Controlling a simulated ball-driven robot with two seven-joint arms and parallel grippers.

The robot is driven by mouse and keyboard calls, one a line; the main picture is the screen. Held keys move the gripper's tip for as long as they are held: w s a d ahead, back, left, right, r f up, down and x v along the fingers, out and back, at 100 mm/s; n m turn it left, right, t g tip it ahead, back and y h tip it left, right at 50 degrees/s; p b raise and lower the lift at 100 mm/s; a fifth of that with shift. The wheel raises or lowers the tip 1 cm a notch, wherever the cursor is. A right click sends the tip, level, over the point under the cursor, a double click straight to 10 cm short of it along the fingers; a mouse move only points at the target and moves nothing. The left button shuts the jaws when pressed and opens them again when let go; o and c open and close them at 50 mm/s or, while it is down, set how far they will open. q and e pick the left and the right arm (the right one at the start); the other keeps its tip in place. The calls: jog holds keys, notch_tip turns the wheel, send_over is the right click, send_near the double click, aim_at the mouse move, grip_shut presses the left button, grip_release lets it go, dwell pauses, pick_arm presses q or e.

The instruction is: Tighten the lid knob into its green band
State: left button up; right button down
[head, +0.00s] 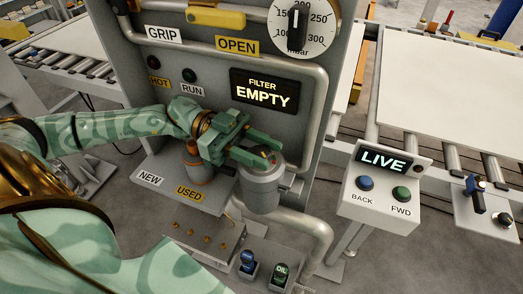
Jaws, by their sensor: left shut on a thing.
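The filter canister (263,192) is a grey cylinder mounted low on the front of the grey panel. Its lid knob is at the top, mostly covered by my fingers, with a small reddish part (272,157) showing between the tips. My left gripper (268,152) comes in from the left, and its green fingers are shut on the lid knob. I cannot make out the green band or where the knob points. The display (264,91) above reads "FILTER EMPTY". My right gripper is not in view.
A grey and orange filter (195,164) stands behind my left wrist on the shelf (163,187) marked NEW and USED. A pipe (315,232) bends below the canister.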

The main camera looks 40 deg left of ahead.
aim_at(261, 150)
pick_arm(q)
jog(key=o, duration=1)
jog(key=shift+r, duration=0.3)
notch_tip(261, 150, up, 3)
jog(key=shift+f+p, duration=0.1)
jog(key=shift+p, duration=0.4)
jog(key=s+d+r+p, duration=0.2)
jog(key=s+r, duration=0.1)
jog(key=s, duration=0.1)
jog(key=s+d+r+p, duration=0.2)
jog(key=s+d+r, duration=0.1)
jog(key=s, duration=0.1)
jog(key=s+d+r+p, duration=0.2)
jog(key=s+r+p, duration=0.1)
jog(key=s, duration=0.1)
jog(key=shift+d+r, duration=0.2)
jog(key=shift+r, duration=0.1)
jog(key=shift+w, duration=0.1)
jog(key=shift+c, duration=0.2)
